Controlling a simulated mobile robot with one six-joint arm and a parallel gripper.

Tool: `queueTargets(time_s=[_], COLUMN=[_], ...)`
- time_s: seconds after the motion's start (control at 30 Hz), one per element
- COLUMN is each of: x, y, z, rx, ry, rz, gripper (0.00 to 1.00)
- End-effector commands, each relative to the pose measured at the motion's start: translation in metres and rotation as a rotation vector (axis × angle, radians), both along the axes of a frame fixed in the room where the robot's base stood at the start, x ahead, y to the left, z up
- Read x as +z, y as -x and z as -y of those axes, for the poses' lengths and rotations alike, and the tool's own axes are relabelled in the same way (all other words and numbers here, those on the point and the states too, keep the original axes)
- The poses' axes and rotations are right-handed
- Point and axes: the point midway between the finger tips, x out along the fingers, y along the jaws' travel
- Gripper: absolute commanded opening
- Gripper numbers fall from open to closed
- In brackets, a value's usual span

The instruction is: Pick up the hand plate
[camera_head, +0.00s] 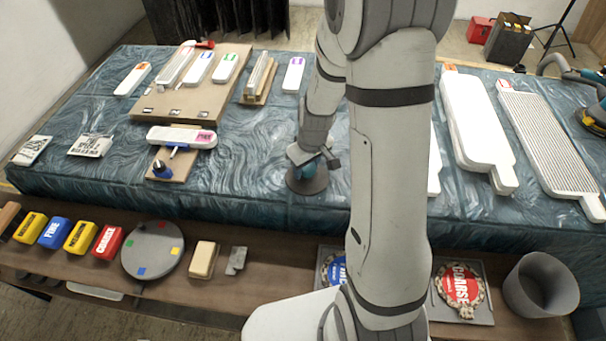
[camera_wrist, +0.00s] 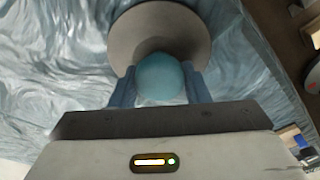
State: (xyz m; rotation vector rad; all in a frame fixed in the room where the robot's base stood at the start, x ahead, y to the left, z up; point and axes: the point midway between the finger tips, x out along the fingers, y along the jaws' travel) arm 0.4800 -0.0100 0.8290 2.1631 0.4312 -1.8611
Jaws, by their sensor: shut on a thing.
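The hand plate (camera_head: 306,183) is a round dark grey disc with a teal knob on top. It is at the near middle of the blue-covered table, and I cannot tell if it touches the cover. My gripper (camera_head: 312,163) comes down over it from above. In the wrist view the grey disc of the hand plate (camera_wrist: 160,22) shows beyond the teal knob. The two blue fingers of my gripper (camera_wrist: 161,85) are on either side of the knob and shut on it. Part of the disc is hidden behind the knob and fingers.
White paddles (camera_head: 475,130) lie to the right behind my arm. A wooden board (camera_head: 190,95) with white tools is to the left. A wooden shelf in front holds coloured blocks (camera_head: 55,232), a round grey disc (camera_head: 152,250) and a grey cup (camera_head: 541,285).

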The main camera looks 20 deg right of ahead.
Motion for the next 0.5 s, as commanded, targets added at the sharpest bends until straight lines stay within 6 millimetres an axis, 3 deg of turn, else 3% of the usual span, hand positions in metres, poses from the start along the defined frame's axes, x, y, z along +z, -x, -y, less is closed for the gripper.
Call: queueTargets(time_s=[0.27, 0.5], x=[0.007, 0.051], y=[-0.001, -0.001], z=[0.0, 0.0], rx=[0.0, 0.0], ry=[0.0, 0.0], rz=[0.003, 0.008], gripper=[0.17, 0.17])
